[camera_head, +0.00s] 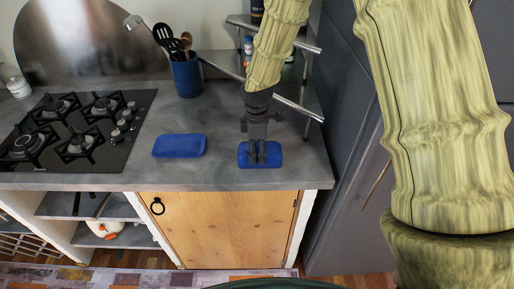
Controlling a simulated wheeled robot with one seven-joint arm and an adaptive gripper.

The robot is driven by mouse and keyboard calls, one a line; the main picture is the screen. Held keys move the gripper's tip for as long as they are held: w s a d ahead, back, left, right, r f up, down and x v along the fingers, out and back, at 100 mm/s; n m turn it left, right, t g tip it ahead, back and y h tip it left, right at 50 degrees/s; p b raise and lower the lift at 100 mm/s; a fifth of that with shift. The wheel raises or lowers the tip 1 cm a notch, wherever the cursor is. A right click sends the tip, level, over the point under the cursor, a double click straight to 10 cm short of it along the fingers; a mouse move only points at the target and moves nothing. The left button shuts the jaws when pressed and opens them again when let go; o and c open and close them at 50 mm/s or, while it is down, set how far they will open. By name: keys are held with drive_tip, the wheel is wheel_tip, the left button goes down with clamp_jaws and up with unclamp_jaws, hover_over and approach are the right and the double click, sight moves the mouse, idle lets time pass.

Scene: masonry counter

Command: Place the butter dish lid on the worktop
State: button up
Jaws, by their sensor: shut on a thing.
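A blue rounded rectangular piece, which I take to be the butter dish lid (245,159), is at the right end of the grey worktop (222,130), near its front edge. My gripper (259,157) points down from above and is shut on it at its middle. The fingers hide the part they grip. I cannot tell whether the lid touches the worktop or hangs just above it. A second blue rounded piece, seemingly the rest of the butter dish (180,146), lies flat on the worktop to the left, apart from the lid.
A blue utensil pot (187,77) stands at the back, and a black gas hob (78,130) is on the left. A tiered metal corner rack (309,105) stands behind and right of my gripper. The worktop between the two blue pieces is clear.

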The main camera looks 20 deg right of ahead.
sight(257, 144)
drive_tip(key=shift+f, duration=0.15)
drive_tip(key=o, duration=1.2)
drive_tip(key=shift+r+b, duration=1.65)
drive_tip(key=shift+r, duration=4.5)
